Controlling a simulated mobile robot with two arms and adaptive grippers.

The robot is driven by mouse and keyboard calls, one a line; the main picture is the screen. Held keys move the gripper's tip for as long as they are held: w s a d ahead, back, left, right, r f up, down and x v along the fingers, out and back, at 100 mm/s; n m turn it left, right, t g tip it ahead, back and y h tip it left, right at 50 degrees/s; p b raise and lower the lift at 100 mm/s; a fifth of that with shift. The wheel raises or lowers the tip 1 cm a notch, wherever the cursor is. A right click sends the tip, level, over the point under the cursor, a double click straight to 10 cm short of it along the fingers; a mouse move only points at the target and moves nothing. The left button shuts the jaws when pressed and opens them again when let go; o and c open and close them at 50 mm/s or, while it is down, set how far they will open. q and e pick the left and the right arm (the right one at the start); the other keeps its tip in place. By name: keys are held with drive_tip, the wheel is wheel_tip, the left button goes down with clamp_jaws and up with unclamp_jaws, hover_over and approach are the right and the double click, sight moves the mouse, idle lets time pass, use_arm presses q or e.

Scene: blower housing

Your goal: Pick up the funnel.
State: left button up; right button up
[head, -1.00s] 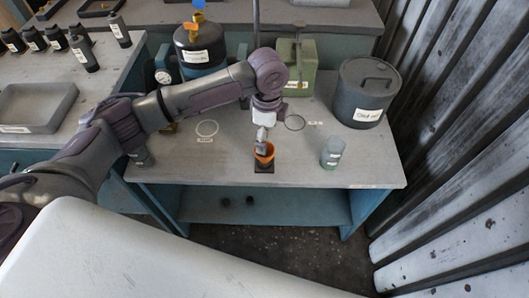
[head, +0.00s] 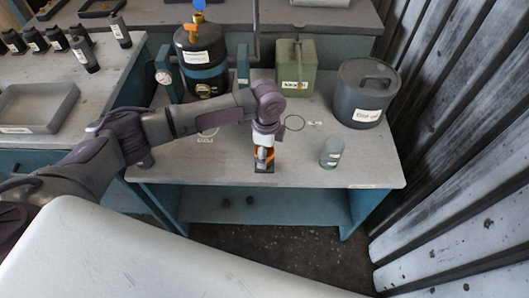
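The orange funnel (head: 271,154) stands on a small dark square base (head: 264,168) near the front edge of the workbench. My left arm reaches in from the left, and my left gripper (head: 263,157) points down right at the funnel, covering most of it. Only orange edges show beside the fingers. I cannot tell whether the fingers are closed on the funnel. My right gripper is not in view.
A grey lidded pot (head: 363,95), a green canister (head: 296,67) and a dark tank (head: 200,60) stand further back. A corrugated wall (head: 455,150) closes the right side.

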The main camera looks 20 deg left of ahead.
use_arm(q)
drive_tip(key=c, duration=0.6)
drive_tip(key=shift+r, duration=0.1)
